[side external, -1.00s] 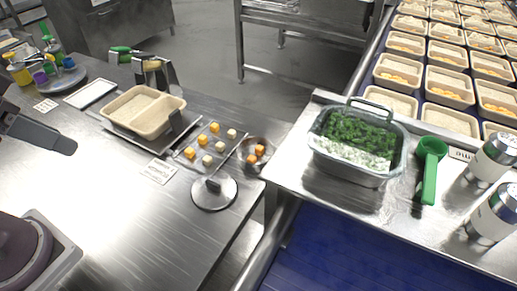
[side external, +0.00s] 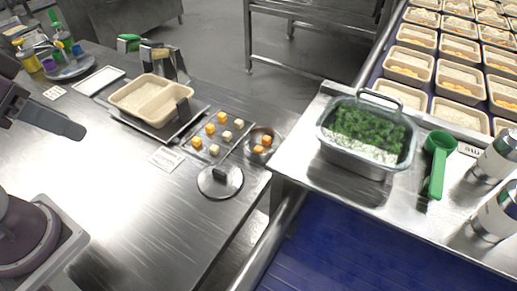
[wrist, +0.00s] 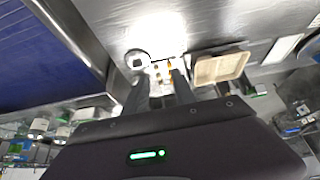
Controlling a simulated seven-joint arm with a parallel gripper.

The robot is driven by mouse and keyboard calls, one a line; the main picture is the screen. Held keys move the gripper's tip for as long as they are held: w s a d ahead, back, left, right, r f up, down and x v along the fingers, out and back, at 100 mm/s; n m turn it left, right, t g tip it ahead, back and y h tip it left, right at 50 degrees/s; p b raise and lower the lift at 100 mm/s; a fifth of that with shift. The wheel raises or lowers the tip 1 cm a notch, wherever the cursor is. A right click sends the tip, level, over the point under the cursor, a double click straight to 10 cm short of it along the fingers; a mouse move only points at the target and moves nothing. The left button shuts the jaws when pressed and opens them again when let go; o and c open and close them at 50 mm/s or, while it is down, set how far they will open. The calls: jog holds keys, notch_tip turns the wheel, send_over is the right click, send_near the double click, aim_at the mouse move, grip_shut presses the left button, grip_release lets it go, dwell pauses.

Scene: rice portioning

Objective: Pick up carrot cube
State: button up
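Several orange carrot cubes (side external: 209,129) sit in a row on a small flat tray (side external: 186,147), beside a row of pale cubes (side external: 227,135). More orange cubes (side external: 266,140) lie in a small round metal bowl (side external: 276,137) just right of the tray. My gripper (side external: 78,131) is at the left of the side view, raised and well apart from the cubes. In the wrist view my gripper (wrist: 160,92) shows two spread dark fingers with nothing between them; the cubes (wrist: 170,65) appear small, beyond the fingertips.
A beige two-compartment container (side external: 137,107) stands behind the tray. A round metal disc with a dark handle (side external: 209,187) lies in front of it. A metal tub of greens and rice (side external: 326,146) and a green scoop (side external: 437,172) are at right.

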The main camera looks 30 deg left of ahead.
jog(key=g, duration=0.6)
send_over(259, 147)
jog(key=f, duration=1.8)
jog(key=shift+a+f, duration=0.2)
jog(key=shift+f, duration=0.2)
jog(key=f, duration=0.7)
jog(key=shift+w+d+f, duration=0.1)
jog(key=shift+d+f, duration=0.1)
grip_shut()
